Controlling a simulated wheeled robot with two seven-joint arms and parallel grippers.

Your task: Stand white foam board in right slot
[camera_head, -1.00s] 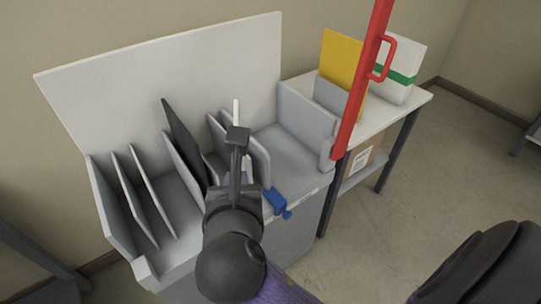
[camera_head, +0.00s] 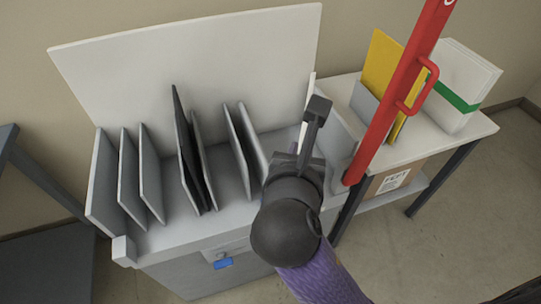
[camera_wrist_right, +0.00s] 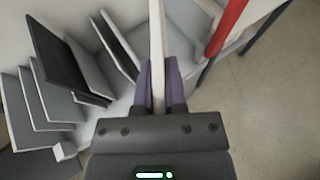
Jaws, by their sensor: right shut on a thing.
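My right gripper (camera_head: 308,140) is over the right part of the grey slotted rack (camera_head: 130,248). It is shut on the white foam board (camera_head: 306,112), which shows as a thin white upright edge. In the right wrist view the board (camera_wrist_right: 157,45) stands between the purple fingers (camera_wrist_right: 158,85). The board is to the right of the rightmost divider pair (camera_head: 240,140), over the wide right slot. Its lower edge is hidden by my gripper and arm, so I cannot tell whether it touches the rack floor. My left gripper is not in view.
A dark board (camera_head: 187,150) leans among the middle dividers. Grey dividers (camera_head: 128,178) fill the left. A tall white back panel (camera_head: 190,65) stands behind. A red bar with a handle (camera_head: 405,90) rises at right, before a side table (camera_head: 440,140) with yellow and white boards.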

